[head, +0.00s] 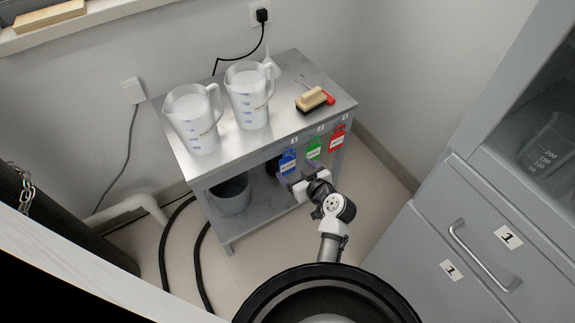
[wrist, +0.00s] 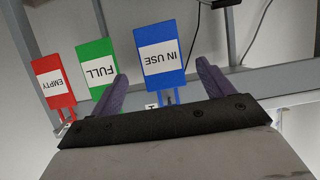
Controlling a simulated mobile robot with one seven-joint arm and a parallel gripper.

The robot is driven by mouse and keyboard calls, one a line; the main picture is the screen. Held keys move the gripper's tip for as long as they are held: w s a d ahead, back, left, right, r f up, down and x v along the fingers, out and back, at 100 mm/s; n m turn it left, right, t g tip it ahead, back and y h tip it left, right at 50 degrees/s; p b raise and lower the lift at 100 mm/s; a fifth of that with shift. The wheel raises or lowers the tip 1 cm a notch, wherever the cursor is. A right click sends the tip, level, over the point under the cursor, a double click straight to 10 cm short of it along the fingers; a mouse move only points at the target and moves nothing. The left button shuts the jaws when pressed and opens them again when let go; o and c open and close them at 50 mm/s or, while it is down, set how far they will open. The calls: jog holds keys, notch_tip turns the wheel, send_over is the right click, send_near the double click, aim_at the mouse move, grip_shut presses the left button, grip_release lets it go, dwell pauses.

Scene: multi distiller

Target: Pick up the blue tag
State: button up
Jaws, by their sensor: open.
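The blue tag (head: 288,161) hangs at the front edge of the table, leftmost of three tags in the head view. In the wrist view the blue tag (wrist: 160,56) shows upside down with an "IN USE" label, and its narrow top loop is at a hook. My gripper (head: 291,178) is just in front of and below it in the head view. In the wrist view my gripper (wrist: 162,71) is open, with one purple finger on each side of the tag. I see no clear contact.
A green "FULL" tag (wrist: 95,68) hangs close beside the left finger in the wrist view, then a red "EMPTY" tag (wrist: 53,83). Two measuring jugs (head: 193,120) and a brush (head: 311,100) stand on the table (head: 275,137). Grey drawers (head: 440,235) stand at right.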

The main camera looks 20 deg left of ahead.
aim_at(288, 164)
jog(key=x, duration=0.5)
jog(key=shift+a+r, duration=0.15)
jog(key=shift+a, duration=0.05)
jog(key=c, duration=1.1)
